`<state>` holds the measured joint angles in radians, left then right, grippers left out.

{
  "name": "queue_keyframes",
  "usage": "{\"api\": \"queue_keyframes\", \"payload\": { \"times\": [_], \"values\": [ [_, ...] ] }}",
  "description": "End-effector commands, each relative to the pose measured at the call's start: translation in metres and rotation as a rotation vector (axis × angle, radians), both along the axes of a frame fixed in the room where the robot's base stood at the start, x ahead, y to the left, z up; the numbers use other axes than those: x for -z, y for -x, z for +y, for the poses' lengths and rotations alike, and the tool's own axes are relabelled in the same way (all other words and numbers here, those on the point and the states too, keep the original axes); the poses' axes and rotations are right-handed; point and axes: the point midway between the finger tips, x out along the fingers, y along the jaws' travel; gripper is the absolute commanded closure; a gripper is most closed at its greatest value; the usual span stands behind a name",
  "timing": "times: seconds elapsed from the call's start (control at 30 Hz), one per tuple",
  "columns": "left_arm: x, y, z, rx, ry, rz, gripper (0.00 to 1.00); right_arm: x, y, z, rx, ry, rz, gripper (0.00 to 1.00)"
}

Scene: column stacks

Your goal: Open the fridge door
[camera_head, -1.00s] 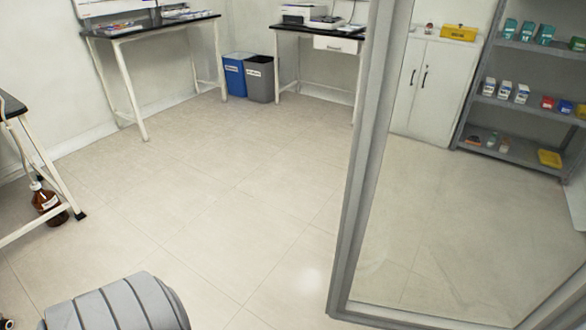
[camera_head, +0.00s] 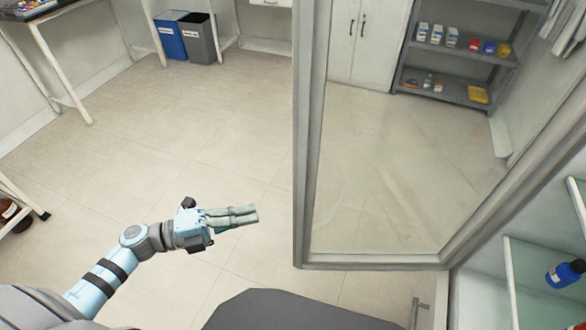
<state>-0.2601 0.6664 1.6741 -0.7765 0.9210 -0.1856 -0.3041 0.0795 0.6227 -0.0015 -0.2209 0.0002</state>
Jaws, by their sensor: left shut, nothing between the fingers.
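The fridge door (camera_head: 308,150) is a clear glass pane in a grey frame. It stands swung open, away from the fridge body. The fridge interior shows at the lower right, with glass shelves (camera_head: 545,275) and a blue bottle (camera_head: 564,274) on one of them. My left gripper (camera_head: 254,214) is left of the door's lower corner, apart from the frame. Its fingers are together, with nothing between them, and point right toward the door. My right gripper is not in view.
A blue bin (camera_head: 171,36) and a grey bin (camera_head: 198,40) stand at the back by the wall. A shelf rack (camera_head: 450,85) and white cabinet (camera_head: 352,40) show through the glass. The tiled floor left of the door is clear.

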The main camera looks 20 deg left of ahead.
Motion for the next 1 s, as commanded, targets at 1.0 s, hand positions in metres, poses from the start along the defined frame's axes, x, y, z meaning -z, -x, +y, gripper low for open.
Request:
{"api": "queue_keyframes", "payload": {
  "times": [1.0],
  "values": [
    [-0.008,-0.081,-0.082,0.059,-0.026,-0.033,1.0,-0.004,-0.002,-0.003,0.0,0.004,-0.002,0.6]
  ]
}}
